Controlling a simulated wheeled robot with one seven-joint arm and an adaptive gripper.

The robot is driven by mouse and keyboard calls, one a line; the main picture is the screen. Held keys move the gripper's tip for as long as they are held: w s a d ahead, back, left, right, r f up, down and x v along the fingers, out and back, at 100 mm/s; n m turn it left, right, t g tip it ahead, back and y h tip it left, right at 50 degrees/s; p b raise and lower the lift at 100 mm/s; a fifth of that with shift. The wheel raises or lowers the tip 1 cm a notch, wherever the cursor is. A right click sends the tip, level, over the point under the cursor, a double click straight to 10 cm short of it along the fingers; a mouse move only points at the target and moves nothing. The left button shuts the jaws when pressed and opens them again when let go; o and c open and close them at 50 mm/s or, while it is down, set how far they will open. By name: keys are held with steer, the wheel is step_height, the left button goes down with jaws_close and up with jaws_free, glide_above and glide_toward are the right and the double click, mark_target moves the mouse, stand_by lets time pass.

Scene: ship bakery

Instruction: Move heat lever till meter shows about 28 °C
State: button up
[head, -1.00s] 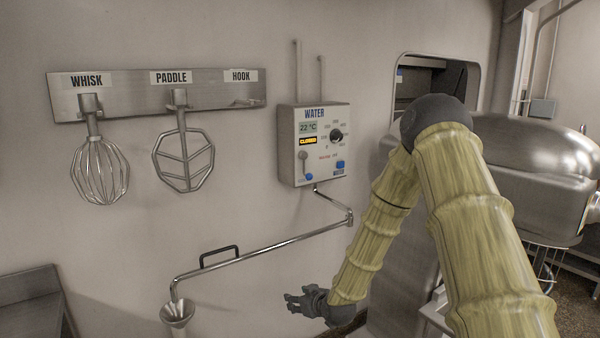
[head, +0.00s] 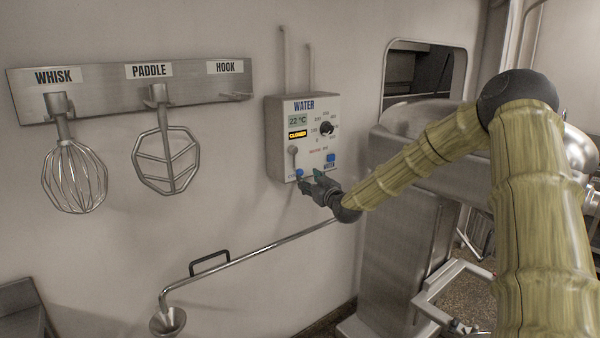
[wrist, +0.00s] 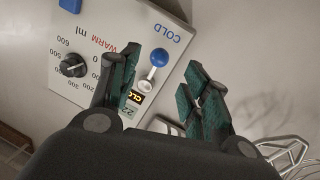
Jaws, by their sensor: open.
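The white water panel (head: 273,150) hangs on the wall in the head view. Its meter (head: 299,121) reads 22 °C. The heat lever (head: 292,151) has a grey pivot and hangs down to a blue knob. In the wrist view the blue knob (wrist: 159,57) is beside the word COLD, with the red word WARM to its left. My gripper (head: 309,181) is at the panel's lower edge, close to the knob. In the wrist view my gripper (wrist: 162,60) is open, its fingers on either side of the lever. Contact with it cannot be told.
A black dial (head: 326,129) and a blue button (head: 331,158) are on the panel's right side. A yellow CLOSED sign (head: 298,134) is under the meter. A water pipe (head: 250,255) runs below. A whisk (head: 74,175) and paddle (head: 166,160) hang at left.

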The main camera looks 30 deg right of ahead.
mark_target(302, 174)
steer(key=shift+w+d+p, duration=0.2)
steer(key=shift+w+p, duration=0.2)
steer(key=shift+w, duration=0.95)
steer(key=shift+w+d+p, duration=0.15)
steer(key=shift+w+p, duration=0.2)
steer(key=shift+w, duration=0.95)
steer(key=shift+w+d+p, duration=0.2)
steer(key=shift+w+p, duration=0.2)
steer(key=shift+w, duration=0.95)
jaws_close()
